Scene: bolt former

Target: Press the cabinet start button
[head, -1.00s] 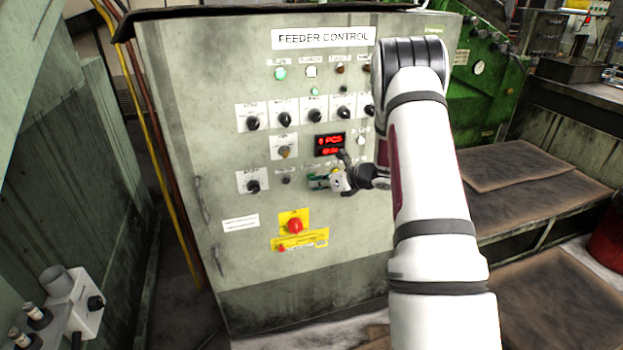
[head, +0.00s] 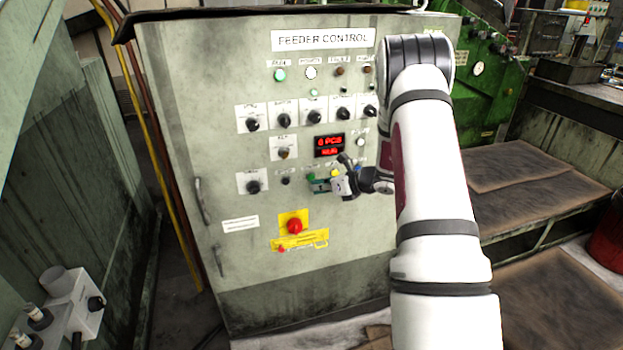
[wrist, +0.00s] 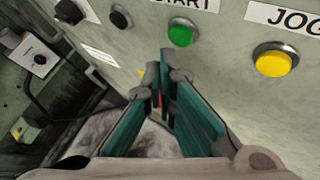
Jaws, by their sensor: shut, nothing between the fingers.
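The feeder control cabinet (head: 265,210) faces me. Its green START button (wrist: 181,34) sits under a START label in the wrist view, and it also shows in the head view (head: 311,177), just above my fingertips. My gripper (head: 318,185) is shut and empty in front of the panel. In the wrist view my teal-padded fingertips (wrist: 161,76) end just below the green button, apart from it in the picture. The depth gap to the panel is hard to tell.
A yellow JOG button (wrist: 273,62) lies right of START, and a dark button (wrist: 121,18) left of it. A red emergency stop (head: 295,226) on a yellow plate is lower. A red-lit display (head: 329,145) reads PCS and RUN. Several black knobs are above.

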